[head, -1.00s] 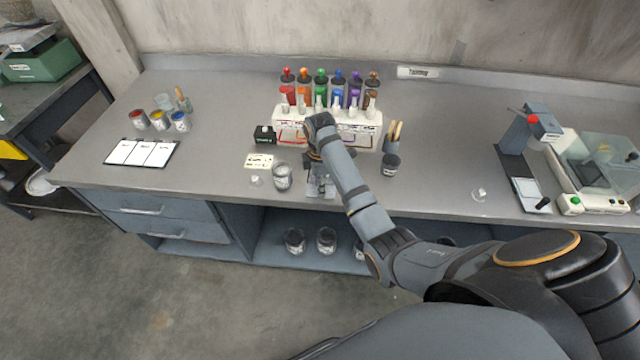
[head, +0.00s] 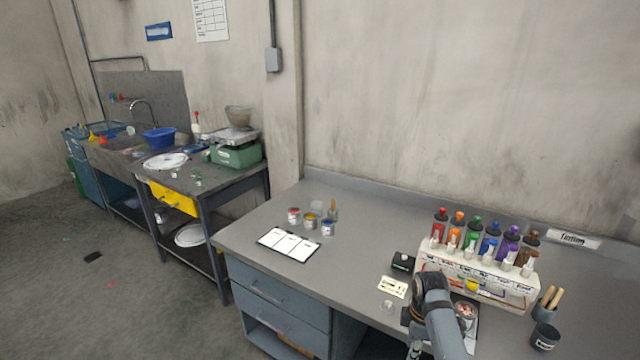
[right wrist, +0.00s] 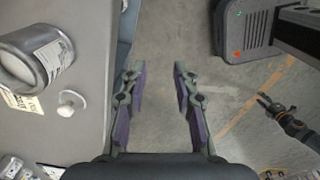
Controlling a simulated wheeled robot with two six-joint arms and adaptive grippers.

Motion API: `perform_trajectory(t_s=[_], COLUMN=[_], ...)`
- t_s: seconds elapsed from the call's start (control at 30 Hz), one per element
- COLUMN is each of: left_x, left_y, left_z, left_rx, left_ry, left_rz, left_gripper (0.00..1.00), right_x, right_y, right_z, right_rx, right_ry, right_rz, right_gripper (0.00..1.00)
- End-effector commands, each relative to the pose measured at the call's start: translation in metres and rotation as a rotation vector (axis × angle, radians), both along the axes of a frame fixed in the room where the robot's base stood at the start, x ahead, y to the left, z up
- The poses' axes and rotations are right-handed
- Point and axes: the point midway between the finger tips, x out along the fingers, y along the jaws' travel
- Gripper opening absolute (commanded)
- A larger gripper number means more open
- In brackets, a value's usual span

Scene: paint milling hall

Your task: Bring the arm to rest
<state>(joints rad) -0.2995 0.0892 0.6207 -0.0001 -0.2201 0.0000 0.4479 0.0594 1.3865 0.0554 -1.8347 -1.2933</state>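My right arm (head: 436,300) reaches in at the bottom of the head view, by the bench's front edge, with its gripper partly cut off by the frame. In the right wrist view my right gripper (right wrist: 158,75) is open and empty. Only floor shows between its fingers, and the bench edge runs along its left side. A dark arm end at the right of that view looks like my left gripper (right wrist: 268,102); it is too small to tell its finger state. The left arm does not show in the head view.
A paint can (right wrist: 38,58) and a small clear knobbed lid (right wrist: 70,102) stand on the bench near the right gripper. The bottle rack (head: 480,272) stands behind my arm, with a brush cup (head: 545,335) to its right. A chart board (head: 289,244) and small paint pots (head: 311,221) lie left.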

Motion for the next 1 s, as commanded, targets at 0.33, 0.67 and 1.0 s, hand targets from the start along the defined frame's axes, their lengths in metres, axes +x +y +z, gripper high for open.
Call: perform_trajectory(t_s=[0.33, 0.67, 1.0], left_x=[-0.003, 0.000, 0.000], left_y=[-0.003, -0.013, 0.000], left_z=[-0.001, -0.001, 0.000], left_rx=[-0.004, -0.017, 0.000], left_ry=[0.004, 0.000, 0.000], left_rz=[0.002, 0.005, 0.000], left_gripper=[0.40, 0.40, 0.40], right_x=[-0.026, -0.107, -0.342], right_y=[-0.006, -0.017, -0.035], right_z=[-0.094, -0.231, -0.386], right_rx=[-0.012, -0.030, -0.030], right_ry=[-0.009, -0.035, -0.095], right_rz=[-0.204, -0.526, -1.056], right_gripper=[0.30, 0.30, 0.30])
